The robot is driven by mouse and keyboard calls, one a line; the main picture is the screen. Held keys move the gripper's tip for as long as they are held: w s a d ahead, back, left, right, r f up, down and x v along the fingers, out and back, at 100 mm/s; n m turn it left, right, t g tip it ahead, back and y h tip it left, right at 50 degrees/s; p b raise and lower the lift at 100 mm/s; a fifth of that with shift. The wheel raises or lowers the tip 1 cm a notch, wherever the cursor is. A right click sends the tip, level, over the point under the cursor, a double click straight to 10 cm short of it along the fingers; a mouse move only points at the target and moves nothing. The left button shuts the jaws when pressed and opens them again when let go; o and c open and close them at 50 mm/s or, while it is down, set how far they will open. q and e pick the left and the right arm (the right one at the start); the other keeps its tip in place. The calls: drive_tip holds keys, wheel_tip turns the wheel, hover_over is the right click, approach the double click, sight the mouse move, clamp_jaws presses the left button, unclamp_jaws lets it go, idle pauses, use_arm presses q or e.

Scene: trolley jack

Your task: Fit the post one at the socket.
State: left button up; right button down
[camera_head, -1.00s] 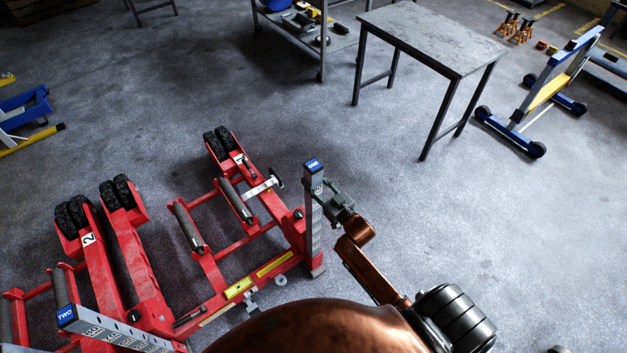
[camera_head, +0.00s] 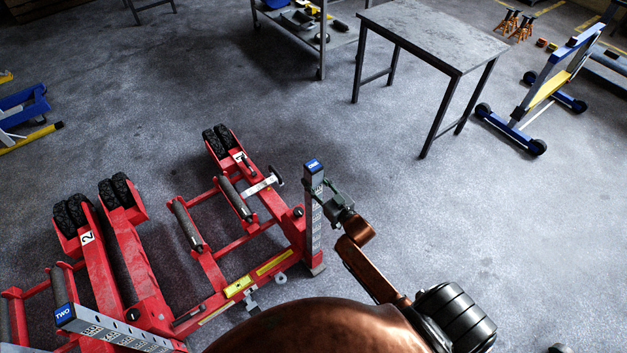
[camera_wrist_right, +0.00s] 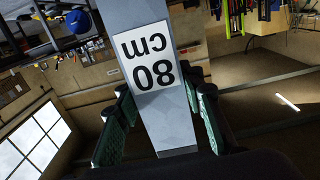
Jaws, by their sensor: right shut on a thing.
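Post one (camera_head: 314,215) is a grey upright post with a blue cap marked ONE. It stands about vertical at the right end of the red trolley jack numbered 1 (camera_head: 275,262), beside its red upright bracket. My right gripper (camera_head: 338,205) is shut on the post's upper part from the right. In the right wrist view the post (camera_wrist_right: 158,125), with an 80 cm label, lies between the green-padded fingers (camera_wrist_right: 160,95). The post's foot is low by the jack's end; I cannot tell whether it is seated, and the socket is hidden. My left gripper is not in view.
A second red jack (camera_head: 140,275) numbered 2, with a post marked TWO (camera_head: 105,328), stands at the left. A grey table (camera_head: 430,38), a shelf trolley (camera_head: 330,45) and a blue stand (camera_head: 545,95) are farther back. The floor at right is clear.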

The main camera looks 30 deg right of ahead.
drive_tip(key=shift+w+b, duration=0.2)
drive_tip(key=shift+b, duration=0.25)
idle(0.4)
drive_tip(key=c, duration=1.7)
unclamp_jaws()
drive_tip(key=shift+c, duration=0.2)
drive_tip(key=o, duration=0.5)
drive_tip(key=shift+s+a+f, duration=0.1)
drive_tip(key=shift+s+f, duration=0.1)
drive_tip(key=shift+f, duration=0.1)
drive_tip(key=shift+s+f, duration=0.2)
drive_tip(key=shift+f, duration=0.55)
drive_tip(key=s, duration=0.4)
drive_tip(key=s+r, duration=0.1)
drive_tip(key=s, duration=0.2)
drive_tip(key=s+d, duration=0.1)
drive_tip(key=s, duration=0.3)
drive_tip(key=shift+s+r, duration=0.15)
drive_tip(key=shift+s, duration=0.15)
